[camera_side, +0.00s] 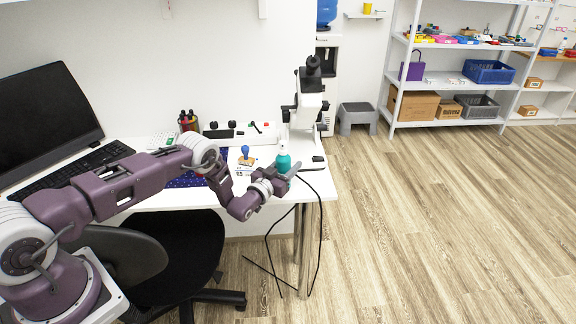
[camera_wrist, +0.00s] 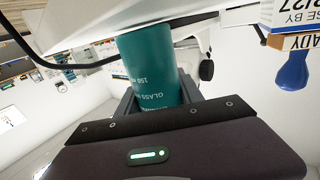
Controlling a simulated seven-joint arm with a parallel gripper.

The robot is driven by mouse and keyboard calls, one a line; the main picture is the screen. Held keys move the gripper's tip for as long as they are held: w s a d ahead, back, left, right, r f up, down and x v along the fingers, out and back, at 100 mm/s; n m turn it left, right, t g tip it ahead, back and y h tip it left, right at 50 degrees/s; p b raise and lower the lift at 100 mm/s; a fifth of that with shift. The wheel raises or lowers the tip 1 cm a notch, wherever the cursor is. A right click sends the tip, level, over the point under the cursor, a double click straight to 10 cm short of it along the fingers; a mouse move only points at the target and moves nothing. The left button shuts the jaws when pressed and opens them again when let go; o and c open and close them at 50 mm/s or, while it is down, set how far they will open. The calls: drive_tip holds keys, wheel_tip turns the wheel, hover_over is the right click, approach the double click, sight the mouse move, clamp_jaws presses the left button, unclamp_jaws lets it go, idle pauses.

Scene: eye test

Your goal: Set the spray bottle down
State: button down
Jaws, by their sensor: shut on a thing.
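In the wrist view, my gripper (camera_wrist: 158,98) is shut on the teal body of the bottle (camera_wrist: 150,62), with a finger on each side. White print shows on the body. One end of the bottle meets a white surface in that view. I cannot tell whether the base touches the desk (camera_side: 190,198).
A white microscope (camera_side: 306,108) stands close behind the bottle. A blue-handled stamp (camera_side: 245,156) is left of it and shows in the wrist view (camera_wrist: 293,70). Black cables (camera_side: 322,190) hang over the desk's right edge. A keyboard (camera_side: 75,172) and monitor (camera_side: 45,120) are at left.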

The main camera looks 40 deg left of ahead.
drive_tip(key=shift+f, duration=0.1)
drive_tip(key=c, duration=0.8)
unclamp_jaws()
drive_tip(key=shift+o, duration=0.2)
